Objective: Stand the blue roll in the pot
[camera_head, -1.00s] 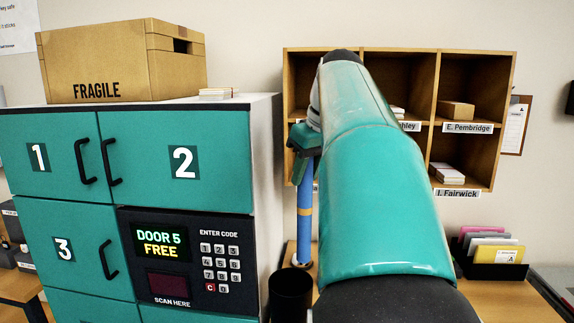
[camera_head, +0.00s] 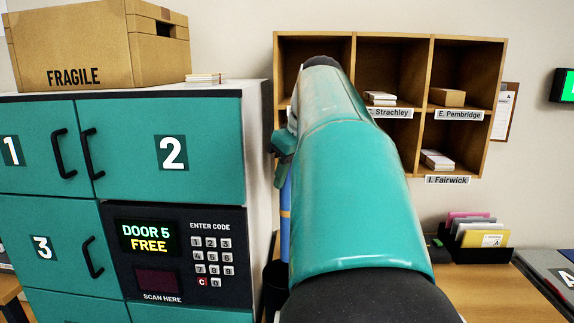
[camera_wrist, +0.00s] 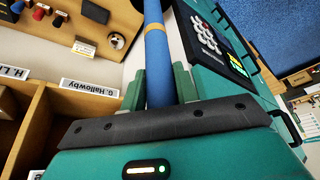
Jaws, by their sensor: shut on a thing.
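The blue roll (camera_head: 285,222) is a long upright tube with an orange band, beside the locker. My arm hides much of it in the head view. My gripper (camera_head: 284,152) is high on the roll. In the wrist view the blue roll (camera_wrist: 157,62) runs between the two green fingers of my gripper (camera_wrist: 159,88), which are shut on it. The pot (camera_head: 275,285) is a dark open cylinder low beside the locker, partly hidden by my arm. Whether roll and pot touch is hidden.
The teal locker (camera_head: 160,215) stands close on the left, with a FRAGILE carton (camera_head: 75,45) on top. Wooden pigeonholes (camera_head: 468,140) hang on the wall behind my arm. A black file holder (camera_head: 478,250) stands on the table (camera_head: 480,290) at right.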

